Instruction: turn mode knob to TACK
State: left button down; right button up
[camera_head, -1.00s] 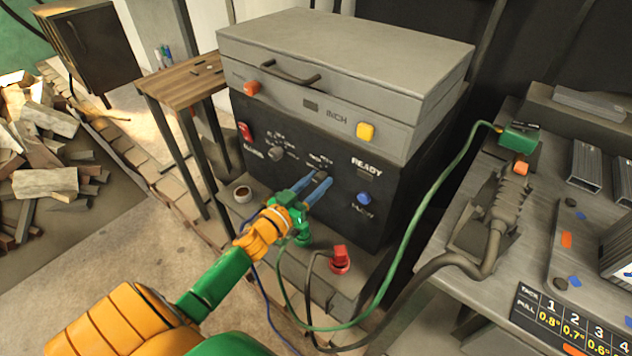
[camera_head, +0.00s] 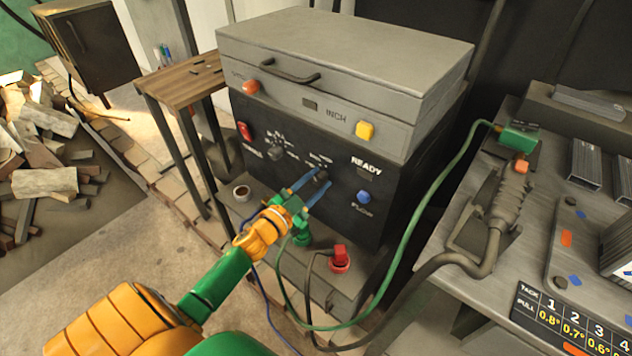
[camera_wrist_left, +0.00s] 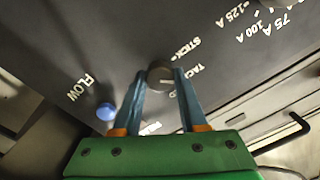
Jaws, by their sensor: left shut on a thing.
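The mode knob (camera_head: 320,176) is a dark round knob on the black front panel of the grey welder. In the left wrist view the knob (camera_wrist_left: 160,75) sits between my blue fingertips, with the labels STICK and TACK printed to its right. My left gripper (camera_head: 322,179) reaches the panel from the lower left, and its fingers are shut on the knob. It also shows in the left wrist view (camera_wrist_left: 161,84). The fingers partly hide the knob and a label below it. I cannot read where the knob points. My right gripper is not in view.
A second knob (camera_head: 276,153) with amp labels sits left on the panel. A red connector (camera_head: 340,259) and cables stand below. A green cable (camera_head: 424,229) arcs to the bench at right.

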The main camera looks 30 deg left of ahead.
pick_arm(q)
jog(key=shift+m, duration=0.3)
jog(key=shift+c, duration=2.2)
grip_release()
jog(key=s, duration=0.7)
jog(key=shift+a, duration=0.25)
jog(key=shift+s+f, duration=0.1)
